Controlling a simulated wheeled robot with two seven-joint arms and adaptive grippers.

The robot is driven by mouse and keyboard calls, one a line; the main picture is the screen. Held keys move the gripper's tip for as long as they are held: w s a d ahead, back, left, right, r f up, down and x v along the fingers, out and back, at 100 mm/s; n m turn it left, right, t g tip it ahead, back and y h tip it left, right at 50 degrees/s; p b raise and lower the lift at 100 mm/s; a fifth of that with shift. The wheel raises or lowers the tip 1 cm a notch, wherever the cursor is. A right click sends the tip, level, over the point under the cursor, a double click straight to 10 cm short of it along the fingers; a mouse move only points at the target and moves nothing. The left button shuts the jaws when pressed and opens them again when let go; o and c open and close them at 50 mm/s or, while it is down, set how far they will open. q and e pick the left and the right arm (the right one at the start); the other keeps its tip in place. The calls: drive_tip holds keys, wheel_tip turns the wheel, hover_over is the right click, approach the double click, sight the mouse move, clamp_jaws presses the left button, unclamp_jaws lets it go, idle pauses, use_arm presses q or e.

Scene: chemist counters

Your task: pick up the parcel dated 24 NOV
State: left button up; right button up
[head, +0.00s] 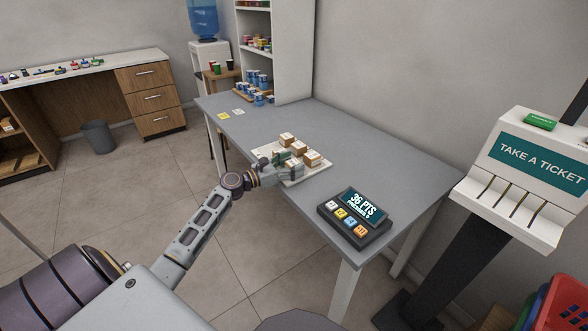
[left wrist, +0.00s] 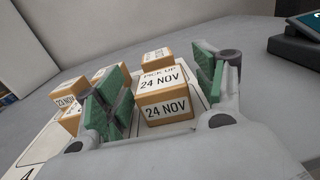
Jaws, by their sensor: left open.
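In the left wrist view a small tan parcel with a white label, marked PICK UP 24 NOV (left wrist: 164,100), stands between the two green-padded fingers of my left gripper (left wrist: 155,88). The fingers are open, one on each side, with no clear grip on it. In the head view my left gripper (head: 284,163) is low over the white tray (head: 318,171) on the grey table. Parcels stand beside it there, but their dates are too small to read. My right gripper is not in view.
A parcel marked 23 NOV (left wrist: 66,102) and other parcels stand left of the fingers; another parcel (left wrist: 157,57) is behind the 24 NOV one. A points display with buttons (head: 355,217) sits at the table's near end. Blue-and-white pots (head: 258,82) stand at the far end.

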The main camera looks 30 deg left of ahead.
sight(294, 163)
use_arm(q)
drive_tip(key=shift+w+d, duration=0.2)
drive_tip(key=shift+w, duration=0.25)
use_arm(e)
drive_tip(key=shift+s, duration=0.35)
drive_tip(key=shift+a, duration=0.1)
use_arm(q)
drive_tip(key=c, duration=1.1)
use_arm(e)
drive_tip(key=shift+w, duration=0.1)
use_arm(q)
drive_tip(key=shift+r, duration=0.25)
drive_tip(key=shift+c, duration=0.2)
drive_tip(key=shift+r, duration=0.4)
wheel_tip(294, 163, up, 6)
drive_tip(key=shift+f+p, duration=0.1)
drive_tip(key=shift+p, duration=1.05)
drive_tip(key=shift+r+p, duration=0.4)
drive_tip(key=shift+r, duration=1.1)
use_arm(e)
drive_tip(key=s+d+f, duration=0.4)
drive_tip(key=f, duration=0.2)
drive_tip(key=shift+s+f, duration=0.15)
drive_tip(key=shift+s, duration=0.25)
